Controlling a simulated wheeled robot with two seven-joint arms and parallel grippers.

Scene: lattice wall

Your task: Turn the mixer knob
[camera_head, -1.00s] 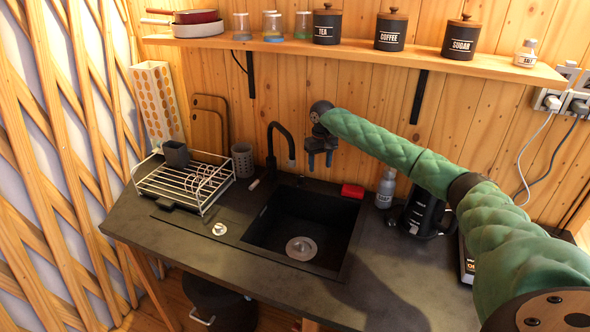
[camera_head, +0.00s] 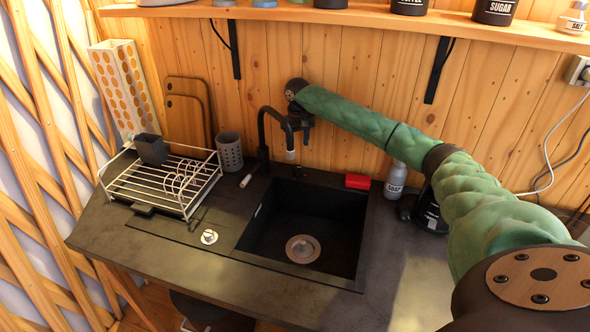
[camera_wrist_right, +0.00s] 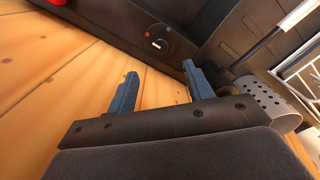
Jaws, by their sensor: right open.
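The mixer knob shows in the right wrist view as a small dark round piece (camera_wrist_right: 157,43) with a red and a blue mark beside it, on the dark surface at the sink. In the head view it is a small dark shape (camera_head: 299,171) behind the sink, right of the black faucet (camera_head: 263,140). My right gripper (camera_head: 303,130) is above it, close to the faucet spout. In the wrist view its two blue-grey fingers (camera_wrist_right: 160,72) are apart and empty, with the knob beyond their tips. My left gripper is not in view.
The black sink (camera_head: 303,225) lies below the gripper. A red sponge (camera_head: 357,181) and soap bottle (camera_head: 396,180) stand right of the faucet. A perforated cup (camera_head: 230,151) and dish rack (camera_head: 160,182) are on the left. The shelf (camera_head: 350,24) is above.

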